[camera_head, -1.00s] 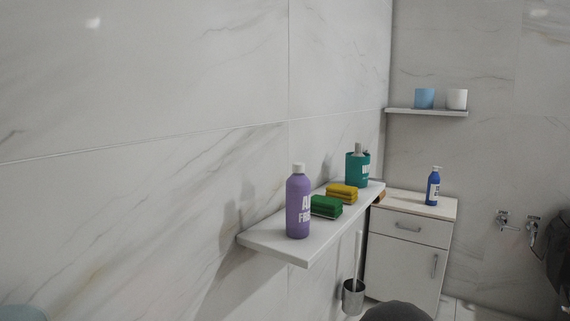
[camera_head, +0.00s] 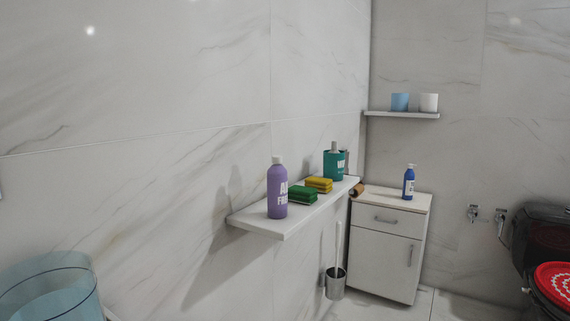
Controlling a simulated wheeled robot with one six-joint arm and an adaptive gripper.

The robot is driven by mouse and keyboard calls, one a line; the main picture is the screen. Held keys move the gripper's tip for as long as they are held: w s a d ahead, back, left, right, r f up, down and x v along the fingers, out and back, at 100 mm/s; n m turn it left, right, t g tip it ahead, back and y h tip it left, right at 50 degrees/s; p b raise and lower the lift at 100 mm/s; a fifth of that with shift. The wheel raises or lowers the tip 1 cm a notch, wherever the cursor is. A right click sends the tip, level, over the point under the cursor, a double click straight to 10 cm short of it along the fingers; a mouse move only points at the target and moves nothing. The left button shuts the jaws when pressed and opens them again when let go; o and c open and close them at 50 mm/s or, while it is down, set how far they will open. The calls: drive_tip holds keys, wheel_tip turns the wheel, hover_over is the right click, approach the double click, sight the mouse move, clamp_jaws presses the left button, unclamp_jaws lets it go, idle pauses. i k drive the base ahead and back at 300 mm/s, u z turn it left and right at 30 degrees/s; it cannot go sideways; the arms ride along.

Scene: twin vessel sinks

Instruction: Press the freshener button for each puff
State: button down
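A purple air freshener bottle (camera_head: 277,190) with a white top and partly readable white lettering stands upright near the front end of a white wall shelf (camera_head: 270,228). Its white top (camera_head: 277,160) is uncovered and nothing touches it. Just behind it on the shelf lie a green sponge (camera_head: 302,195) and a yellow sponge (camera_head: 319,184). A teal container (camera_head: 334,164) stands at the far end of the shelf. My gripper is not in view.
A white cabinet (camera_head: 385,244) with a blue pump bottle (camera_head: 409,183) stands beyond the shelf. A toilet brush holder (camera_head: 335,284) is below. A toilet with a red lid (camera_head: 556,284) is at right, a glass basin (camera_head: 50,290) at lower left. Blue and white cups (camera_head: 400,102) sit on an upper shelf (camera_head: 402,113).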

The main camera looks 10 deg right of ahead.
sight(276, 159)
drive_tip(key=z, duration=1.4)
drive_tip(key=i, duration=0.45)
drive_tip(key=u, duration=1.7)
